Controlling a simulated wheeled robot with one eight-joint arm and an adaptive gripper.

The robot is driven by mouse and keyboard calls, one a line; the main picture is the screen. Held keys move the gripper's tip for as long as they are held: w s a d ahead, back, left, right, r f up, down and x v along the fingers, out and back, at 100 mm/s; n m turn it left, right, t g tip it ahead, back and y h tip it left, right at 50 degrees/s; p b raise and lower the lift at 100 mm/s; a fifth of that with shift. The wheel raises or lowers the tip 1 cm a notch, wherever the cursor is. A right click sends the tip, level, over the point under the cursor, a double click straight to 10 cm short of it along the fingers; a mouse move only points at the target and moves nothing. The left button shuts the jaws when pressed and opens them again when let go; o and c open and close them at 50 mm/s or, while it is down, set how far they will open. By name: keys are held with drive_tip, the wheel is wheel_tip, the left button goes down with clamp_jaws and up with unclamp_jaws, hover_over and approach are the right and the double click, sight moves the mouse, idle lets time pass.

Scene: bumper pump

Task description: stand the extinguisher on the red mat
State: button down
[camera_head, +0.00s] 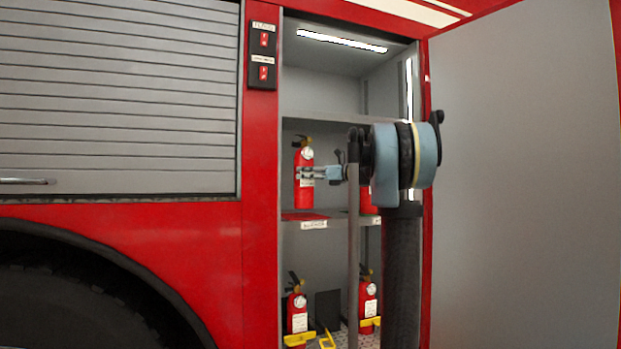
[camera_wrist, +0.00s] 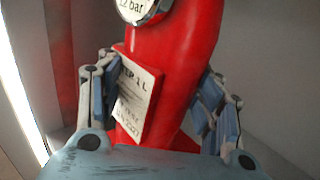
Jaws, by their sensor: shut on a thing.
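A red fire extinguisher (camera_head: 303,157) with a round gauge and a white label stands upright over the left part of the middle shelf. In the wrist view its red body (camera_wrist: 172,60) fills the space between the fingers. My gripper (camera_head: 308,174) is shut around its body from the right; both fingers (camera_wrist: 160,92) lie along its sides. The red mat (camera_head: 300,216) lies flat on the middle shelf, directly below the extinguisher. I cannot tell whether the base touches the mat or hangs just above it.
Another red extinguisher (camera_head: 368,200) stands right on the same shelf, partly hidden by my arm. Two more extinguishers, left (camera_head: 297,312) and right (camera_head: 368,300), stand below with yellow brackets. The upper shelf (camera_head: 325,117) lies above. An open grey door (camera_head: 520,180) is at right.

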sight(308, 181)
drive_tip(key=shift+f, duration=1.55)
drive_tip(key=shift+c, duration=2.4)
unclamp_jaws()
drive_tip(key=shift+d, duration=0.1)
drive_tip(key=v, duration=1.2)
